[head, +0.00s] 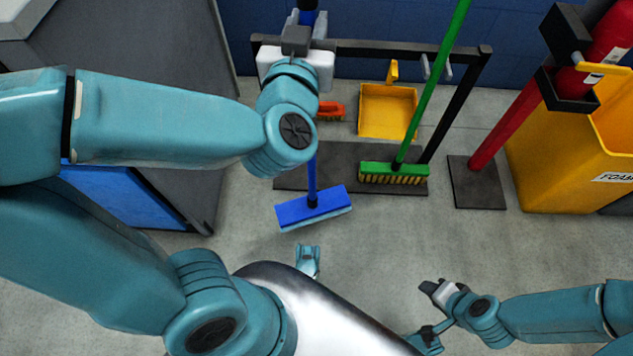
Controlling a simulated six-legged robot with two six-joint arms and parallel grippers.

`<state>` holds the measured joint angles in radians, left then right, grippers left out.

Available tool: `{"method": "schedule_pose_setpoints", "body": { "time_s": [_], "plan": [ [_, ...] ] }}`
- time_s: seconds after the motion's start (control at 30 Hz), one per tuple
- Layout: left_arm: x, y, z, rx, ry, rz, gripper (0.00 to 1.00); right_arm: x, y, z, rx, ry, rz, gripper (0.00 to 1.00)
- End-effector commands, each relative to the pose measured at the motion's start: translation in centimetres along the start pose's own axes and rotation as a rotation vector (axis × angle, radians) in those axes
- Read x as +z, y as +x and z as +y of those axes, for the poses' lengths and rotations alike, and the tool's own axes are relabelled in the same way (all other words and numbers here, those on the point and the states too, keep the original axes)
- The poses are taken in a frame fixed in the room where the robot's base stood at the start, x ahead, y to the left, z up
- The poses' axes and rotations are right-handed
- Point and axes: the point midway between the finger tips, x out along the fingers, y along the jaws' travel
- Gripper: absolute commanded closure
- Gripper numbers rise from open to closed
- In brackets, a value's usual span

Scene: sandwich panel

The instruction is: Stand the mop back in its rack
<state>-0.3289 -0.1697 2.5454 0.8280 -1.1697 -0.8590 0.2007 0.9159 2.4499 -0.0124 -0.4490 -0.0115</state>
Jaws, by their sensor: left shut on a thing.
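The mop's blue head (313,208) shows just in front of the rack's dark base plate in the head view. I cannot tell whether it touches the floor. Its blue handle rises behind my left arm, and a short piece shows again at the top edge. My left gripper (296,42) is shut on the mop handle near the rack's top bar; my wrist hides much of the handle. The black rack (400,48) stands against the blue wall. My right gripper (436,290) is low at the right, away from the mop; its finger gap is unclear.
A green broom (394,173) leans in the rack's right part. A yellow dustpan (388,112) and an orange brush (331,110) are also at the rack. A red post (503,128) and yellow bin (560,150) stand right. A grey cabinet (150,45) stands left. Floor in front is clear.

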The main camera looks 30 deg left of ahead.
Motion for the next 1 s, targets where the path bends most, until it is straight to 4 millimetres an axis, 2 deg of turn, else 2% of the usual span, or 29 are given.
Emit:
{"method": "schedule_pose_setpoints", "body": {
  "time_s": [0.03,0.2,0.53,0.67,0.77,1.0],
  "plan": [
    [1.3,-0.3,-0.3,-0.004,-0.004,0.005,1.0,0.1,1.6,0.6,0.0,0.0,0.005,0.57],
    [2.5,-0.9,-0.8,-0.008,-0.003,0.004,1.0,0.0,3.1,1.2,0.0,0.0,0.015,0.57],
    [2.7,-1.2,-1.1,-0.01,0.0,0.003,1.0,-0.1,3.5,1.4,0.001,0.001,0.02,0.57],
    [2.4,-0.6,-1.1,-0.014,0.002,0.002,1.0,0.1,2.9,1.2,0.001,0.003,0.011,0.57],
    [2.2,0.7,-1.1,-0.016,0.006,0.0,1.0,0.6,1.8,0.8,0.001,0.007,-0.009,0.57],
    [1.8,3.2,-1.1,-0.021,0.014,0.001,1.0,2.1,-1.9,-0.6,0.002,0.016,-0.078,0.57]
  ]
}}
